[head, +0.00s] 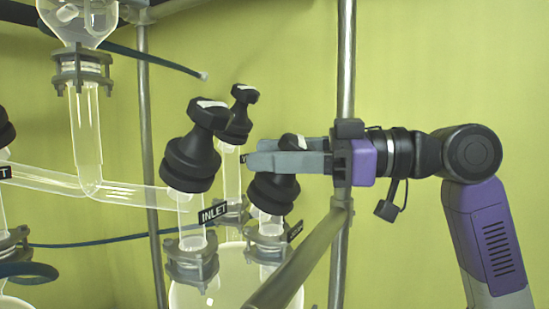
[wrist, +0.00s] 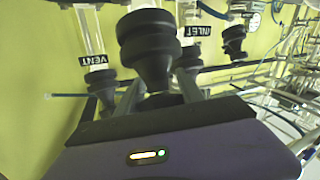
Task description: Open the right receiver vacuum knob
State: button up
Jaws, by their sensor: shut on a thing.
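A black knob (head: 274,191) with a white-marked handle stands on a glass neck of the right vessel, at the right of a cluster of similar knobs in the head view. A small dark tag beside its neck is too blurred to read. My gripper (head: 256,152) reaches in level from the right, its grey fingers on either side of the knob's handle, shut on it. In the wrist view the knob (wrist: 150,50) fills the middle, between the fingers (wrist: 142,100). The fingers hide part of the handle.
The INLET knob (head: 191,160) stands close at left, another black knob (head: 236,120) behind. In the wrist view, VENT (wrist: 97,60) and INLET (wrist: 196,31) tags flank the held knob. A vertical metal post (head: 346,60) and a slanting rail (head: 300,262) run close to my gripper.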

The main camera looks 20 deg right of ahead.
jog(key=n+g, duration=0.2)
jog(key=n+g+y+p, duration=0.1)
jog(key=n+g, duration=0.1)
jog(key=s+n+g, duration=0.1)
jog(key=n+g, duration=0.2)
jog(key=shift+a, duration=0.25)
jog(key=n+g, duration=0.1)
jog(key=n+g+p, duration=0.2)
jog(key=shift+s+f, duration=0.2)
jog(key=shift+s, duration=0.05)
jog(key=shift+s+f+n+g+h, duration=0.15)
jog(key=shift+n+g+h, duration=0.25)
jog(key=shift+n+g, duration=0.25)
jog(key=shift+f, duration=0.1)
jog(key=o, duration=1.4)
jog(key=shift+r, duration=0.2)
notch_tip(320, 180, up, 20)
jog(key=p, duration=0.1)
jog(key=shift+f, duration=0.15)
